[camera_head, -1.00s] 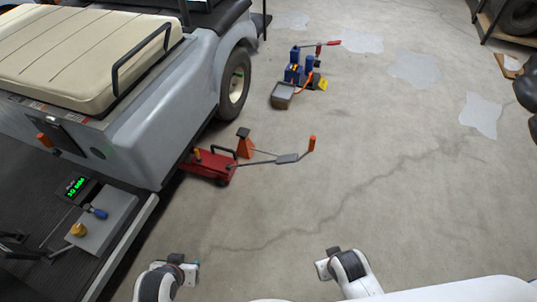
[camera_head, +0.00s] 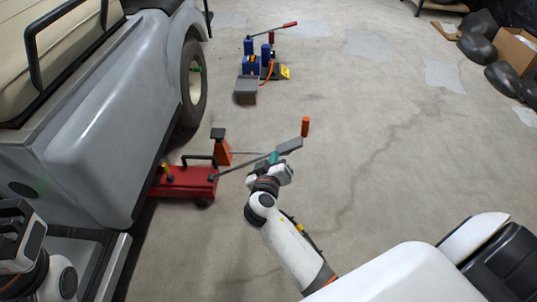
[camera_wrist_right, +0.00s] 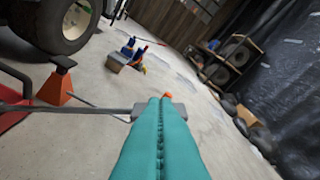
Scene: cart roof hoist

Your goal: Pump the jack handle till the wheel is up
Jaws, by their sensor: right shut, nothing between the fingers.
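The red jack (camera_head: 187,184) stands on the floor beside the grey cart. Its thin handle (camera_head: 240,166) slopes up to the right, with a grey flat plate (camera_head: 288,146) and an upright orange grip (camera_head: 305,126) at its end. The cart's wheel (camera_head: 194,82) is behind the jack; I cannot tell if it touches the floor. My right gripper (camera_head: 273,158), with teal fingers, is shut and empty just short of the plate and grip. In the right wrist view the fingers hide part of the handle (camera_wrist_right: 60,108). My left gripper (camera_head: 14,235) is at the lower left; its fingers are unclear.
An orange stand (camera_head: 221,150) is behind the jack, near the wheel. A blue unit with a red lever (camera_head: 256,64) and a grey block (camera_head: 246,91) stand farther back. Dark sacks and a cardboard box (camera_head: 515,50) are at the far right. The floor right of the handle is clear.

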